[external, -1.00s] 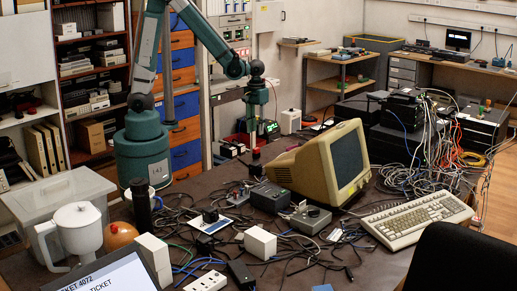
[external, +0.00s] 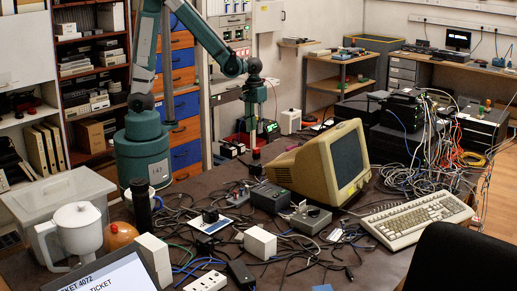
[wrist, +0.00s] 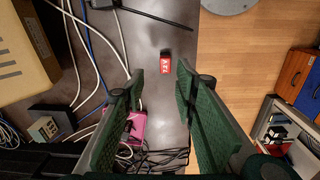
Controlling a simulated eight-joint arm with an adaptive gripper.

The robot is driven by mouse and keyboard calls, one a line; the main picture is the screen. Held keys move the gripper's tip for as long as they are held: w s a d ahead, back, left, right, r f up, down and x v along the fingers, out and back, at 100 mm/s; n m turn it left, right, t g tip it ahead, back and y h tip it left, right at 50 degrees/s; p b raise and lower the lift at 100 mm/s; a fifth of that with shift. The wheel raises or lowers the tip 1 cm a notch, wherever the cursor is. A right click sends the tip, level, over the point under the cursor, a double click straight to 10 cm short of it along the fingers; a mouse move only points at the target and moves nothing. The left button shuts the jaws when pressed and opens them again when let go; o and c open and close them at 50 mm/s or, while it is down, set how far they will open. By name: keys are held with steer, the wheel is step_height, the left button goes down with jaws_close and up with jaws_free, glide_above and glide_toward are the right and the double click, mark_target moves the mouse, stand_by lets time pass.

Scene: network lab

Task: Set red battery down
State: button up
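The red battery (wrist: 165,67), with white lettering and a dark end, is on the brown table top, between the fingertips of my gripper (wrist: 160,68) in the wrist view. The two green fingers are spread, with a gap on both sides of the battery. They do not appear to touch it. In the external view my gripper (external: 254,148) points down close above the table, behind the cream monitor. It is too small there to make out the battery clearly.
The cream monitor (external: 318,163) stands right of my gripper. Tangled cables and small boxes cover the front, including a white box (external: 260,242). In the wrist view a pink box (wrist: 137,127) and cables lie below, while the table around the battery is clear.

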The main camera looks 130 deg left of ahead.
steer(key=w+d+r+m+t+y, duration=0.1)
steer(key=w+d+r+m+t, duration=0.1)
steer(key=d+r+m, duration=0.5)
steer(key=w+d+r+m+t, duration=0.15)
steer(key=d+r, duration=0.35)
steer(key=d, duration=0.7)
steer(key=s+d+r+m+t, duration=0.1)
steer(key=s+d+r+m, duration=0.1)
steer(key=d, duration=0.6)
steer(key=s+d+r+m+t+h, duration=0.1)
steer(key=s+d+r+m+t, duration=0.1)
steer(key=d+m, duration=0.4)
steer(key=s+d+r, duration=0.1)
steer(key=d+r, duration=0.1)
steer(key=d, duration=0.1)
steer(key=shift+s+d+r+m, duration=0.25)
steer(key=shift+m, duration=0.1)
steer(key=shift+t, duration=0.25)
